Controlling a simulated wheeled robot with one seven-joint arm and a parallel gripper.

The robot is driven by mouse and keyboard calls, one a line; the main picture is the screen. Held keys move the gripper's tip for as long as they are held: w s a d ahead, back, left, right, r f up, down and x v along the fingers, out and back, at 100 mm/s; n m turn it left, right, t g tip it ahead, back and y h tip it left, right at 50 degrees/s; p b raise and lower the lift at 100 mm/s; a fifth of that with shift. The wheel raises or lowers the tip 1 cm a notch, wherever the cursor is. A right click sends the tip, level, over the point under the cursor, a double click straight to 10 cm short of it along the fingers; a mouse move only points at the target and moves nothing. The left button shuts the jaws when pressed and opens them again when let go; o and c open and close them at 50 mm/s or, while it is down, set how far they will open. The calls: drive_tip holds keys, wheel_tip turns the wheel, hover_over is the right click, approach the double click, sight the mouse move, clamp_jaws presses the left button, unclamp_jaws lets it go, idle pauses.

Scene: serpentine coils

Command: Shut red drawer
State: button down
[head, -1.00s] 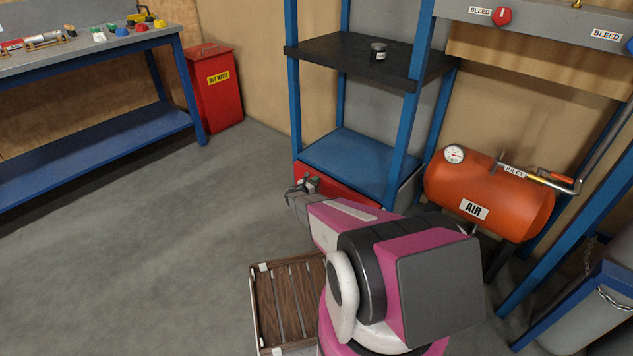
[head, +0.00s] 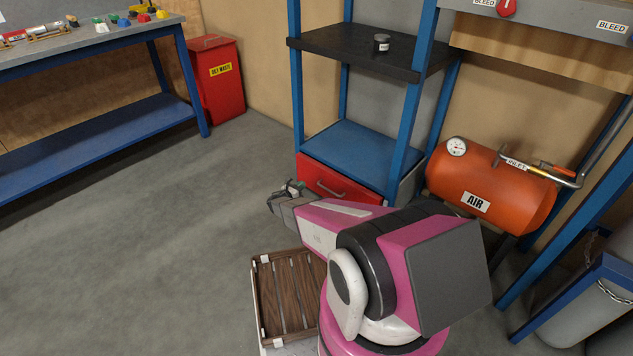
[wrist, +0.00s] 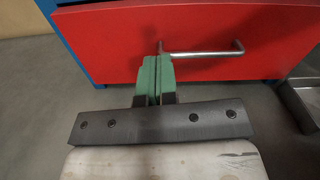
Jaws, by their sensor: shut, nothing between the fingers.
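The red drawer (head: 355,192) sits under the blue lower shelf of the rack, and its front looks about in line with the rack's blue posts. I cannot tell whether a small gap is left. Its metal bar handle (head: 330,190) shows in the head view. In the wrist view the red drawer front (wrist: 230,25) fills the top, with the handle (wrist: 205,53) across it. My gripper (head: 292,187) is shut and empty, to the left of the drawer in the head view. In the wrist view its green fingertips (wrist: 157,62) overlap the handle's left end; contact is unclear.
A wooden slatted crate (head: 283,295) lies beside my base. An orange air tank (head: 500,190) stands right of the rack. The floor (head: 140,240) to the left is clear.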

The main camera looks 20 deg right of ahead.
drive_tip(key=s+n, duration=0.1)
drive_tip(key=n, duration=1.6)
approach(330, 176)
drive_tip(key=x, duration=0.7)
drive_tip(key=shift+d, duration=0.35)
drive_tip(key=shift+x, duration=2.35)
drive_tip(key=shift+w+m, duration=0.15)
drive_tip(key=shift+m, duration=0.15)
